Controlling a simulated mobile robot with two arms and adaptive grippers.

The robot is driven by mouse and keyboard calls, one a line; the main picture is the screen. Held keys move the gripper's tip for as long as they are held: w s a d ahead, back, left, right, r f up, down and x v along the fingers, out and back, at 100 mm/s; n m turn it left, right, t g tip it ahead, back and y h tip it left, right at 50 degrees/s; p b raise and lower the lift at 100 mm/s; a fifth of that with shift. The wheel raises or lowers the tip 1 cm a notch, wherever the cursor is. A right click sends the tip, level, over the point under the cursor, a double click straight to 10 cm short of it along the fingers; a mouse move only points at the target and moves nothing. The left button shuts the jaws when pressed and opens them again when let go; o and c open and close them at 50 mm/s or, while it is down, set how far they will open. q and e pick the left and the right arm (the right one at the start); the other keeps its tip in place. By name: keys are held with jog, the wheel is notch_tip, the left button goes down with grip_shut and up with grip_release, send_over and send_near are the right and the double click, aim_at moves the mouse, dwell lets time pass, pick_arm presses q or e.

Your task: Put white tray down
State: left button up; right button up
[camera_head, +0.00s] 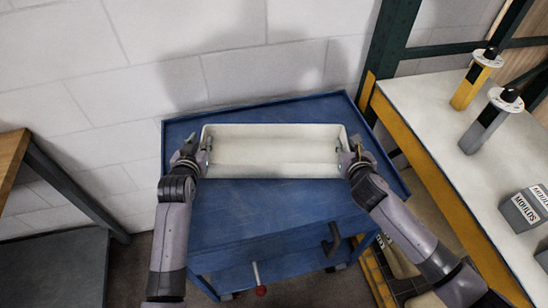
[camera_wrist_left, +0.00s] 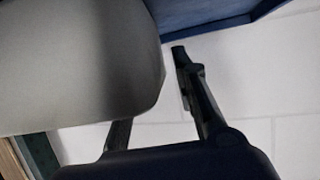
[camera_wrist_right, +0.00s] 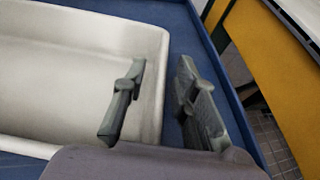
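The white tray (camera_head: 270,172) is a long, shallow, empty box that appears to rest level on the blue cart top (camera_head: 270,195). My left gripper (camera_head: 198,146) is at its left end. In the left wrist view one finger (camera_wrist_left: 200,95) is outside the tray wall (camera_wrist_left: 80,60), with a gap, and the other is partly hidden behind it. My right gripper (camera_head: 350,155) is at the right end. In the right wrist view (camera_wrist_right: 160,95) its fingers are spread, one over the tray's inside and one outside the end wall (camera_wrist_right: 157,100), apart from it.
A white-topped bench with a yellow edge (camera_head: 430,165) stands to the right, holding two upright tools (camera_head: 487,120) and grey boxes (camera_head: 525,208). A white block wall (camera_head: 190,50) is behind the cart. A wooden-topped table (camera_head: 12,150) is at left. The cart's front top is clear.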

jog(key=shift+s+r, duration=0.2)
jog(key=shift+s, duration=0.35)
pick_arm(q)
jog(key=v, duration=1.2)
pick_arm(e)
jog(key=v, duration=1.1)
